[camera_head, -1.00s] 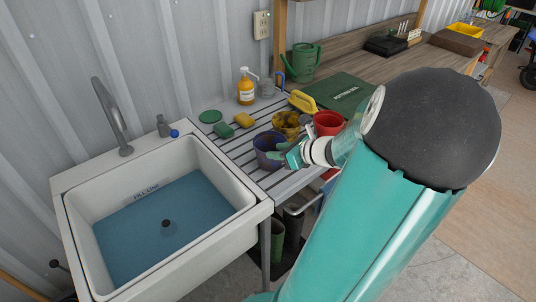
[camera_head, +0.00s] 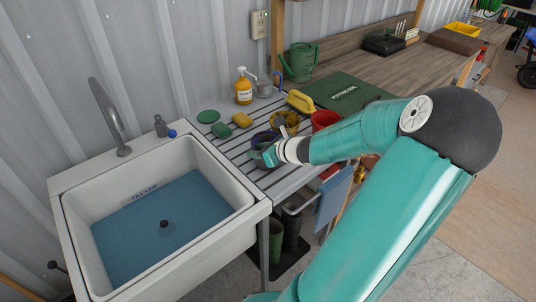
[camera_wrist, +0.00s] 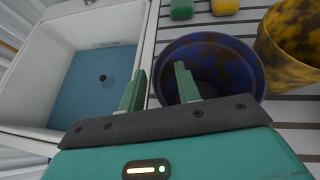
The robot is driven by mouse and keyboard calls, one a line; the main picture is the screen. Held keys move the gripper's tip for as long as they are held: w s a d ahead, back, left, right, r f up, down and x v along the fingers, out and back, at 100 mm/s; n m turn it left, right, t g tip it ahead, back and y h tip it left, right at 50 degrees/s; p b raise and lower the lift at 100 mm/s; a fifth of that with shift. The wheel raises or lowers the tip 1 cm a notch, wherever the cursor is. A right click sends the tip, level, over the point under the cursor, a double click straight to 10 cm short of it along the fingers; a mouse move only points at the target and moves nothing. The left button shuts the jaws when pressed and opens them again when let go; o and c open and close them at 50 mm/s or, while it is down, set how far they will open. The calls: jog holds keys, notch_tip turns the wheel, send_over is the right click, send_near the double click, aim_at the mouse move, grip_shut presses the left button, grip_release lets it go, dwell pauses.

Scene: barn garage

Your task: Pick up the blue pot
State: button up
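The blue pot (camera_head: 258,138) stands on the slatted drainboard right of the sink, partly hidden behind my gripper (camera_head: 268,154) in the head view. In the wrist view the pot (camera_wrist: 238,78) is upright and open-topped, dark blue with brownish mottling inside. My gripper (camera_wrist: 159,70) is open, its two green fingers apart at the pot's near left rim. The right finger overlaps the pot's opening; the left finger appears just outside its left wall. I cannot tell whether either finger touches the pot. Nothing is held between the fingers.
A yellow mottled pot (camera_wrist: 292,45) is close on the right, and a red pot (camera_head: 324,120) beyond it. The water-filled sink (camera_head: 165,215) is left.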

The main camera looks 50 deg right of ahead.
grip_shut()
jog(key=shift+r, duration=0.1)
dwell(0.3)
